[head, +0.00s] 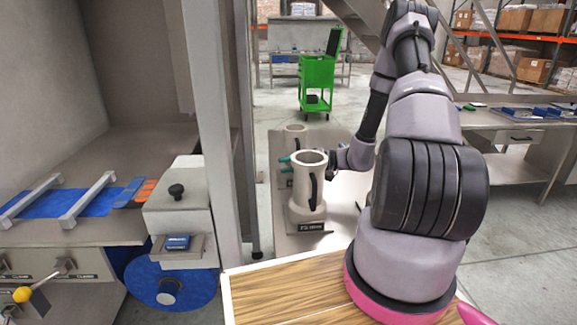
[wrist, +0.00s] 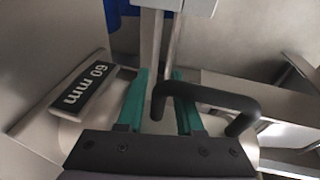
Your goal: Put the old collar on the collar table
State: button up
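In the head view a cream cylindrical collar (head: 308,180) with a black handle stands upright on a grey table (head: 325,239), with a dark label plate at its foot. A second, similar collar (head: 294,130) stands behind it. I cannot tell which is the old one. My arm reaches to them from the right, and my gripper's teal fingers (head: 284,165) show just left of the front collar, partly hidden by it. In the wrist view my gripper (wrist: 160,85) has its fingers apart. A black handle (wrist: 215,98) has one end between them. A label plate (wrist: 82,90) reads "60 mm".
At left are a grey bench machine with blue strip (head: 90,205), a blue roll (head: 170,285) and a grey post (head: 212,130). A wooden top (head: 280,290) lies in front. A green cart (head: 318,85) stands behind. A bench (head: 510,118) stands at right.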

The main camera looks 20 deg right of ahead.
jog(key=shift+f, duration=0.1)
jog(key=v, duration=0.7)
jog(key=shift+d, duration=0.2)
jog(key=shift+s+d, duration=0.1)
dwell(0.3)
